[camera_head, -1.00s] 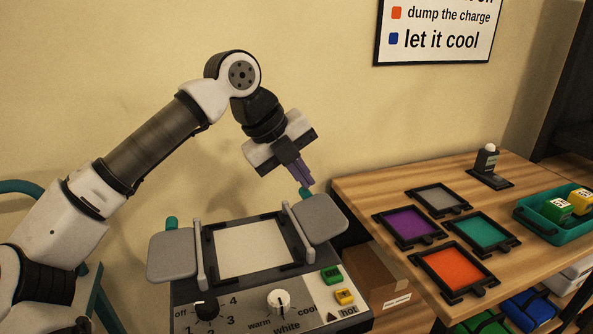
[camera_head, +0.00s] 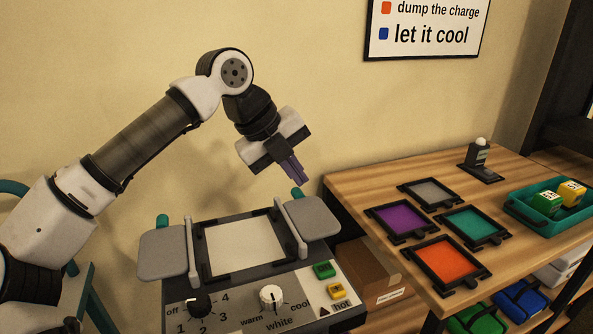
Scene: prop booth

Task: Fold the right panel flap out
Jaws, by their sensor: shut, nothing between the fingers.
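The control box (camera_head: 262,307) stands low in the middle, with a pale panel (camera_head: 245,247) in a dark frame on top. The right panel flap (camera_head: 313,216) is a grey plate that sticks out to the right of the frame, with a teal tab (camera_head: 297,192) behind it. The left flap (camera_head: 163,252) sticks out to the left in the same way. My gripper (camera_head: 296,172) is shut and empty, its purple fingers pointing down just above and behind the right flap, apart from it as far as I can tell.
A black knob (camera_head: 199,306), a white knob (camera_head: 272,297) and green (camera_head: 324,270) and yellow (camera_head: 333,288) buttons sit on the box front. The wooden table (camera_head: 358,183) at right holds coloured framed plates, a small post (camera_head: 481,160) and a teal tray (camera_head: 519,208).

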